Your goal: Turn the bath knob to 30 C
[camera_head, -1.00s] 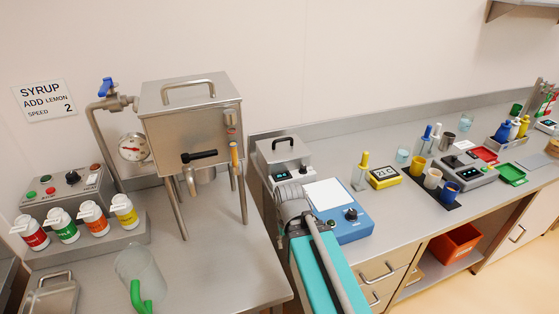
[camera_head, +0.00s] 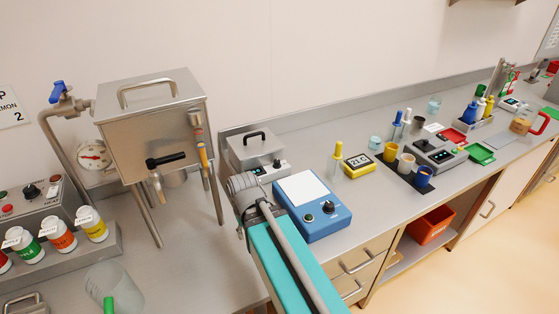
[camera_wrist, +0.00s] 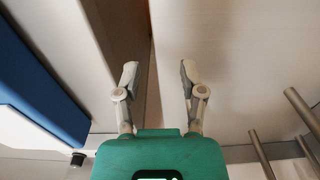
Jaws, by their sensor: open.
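The bath (camera_head: 250,152) is a steel box with a black lid handle, behind my arm in the head view. Its front panel has a small lit display, too small to read, and a small dark knob (camera_head: 277,163) at the right. The knob's setting is not legible. A yellow thermometer display (camera_head: 358,162) reads 21 C on the bench to the right. My gripper (camera_wrist: 160,74) is open and empty in the wrist view, over a pale surface and apart from the knob. It is hidden in the head view.
A blue device (camera_head: 315,205) with a white plate and black knob stands in front of the bath, beside my arm. The steel hopper (camera_head: 155,130) stands left on legs. Several cups (camera_head: 405,165) stand right. Blue and white surfaces (camera_wrist: 40,85) fill the wrist view's left.

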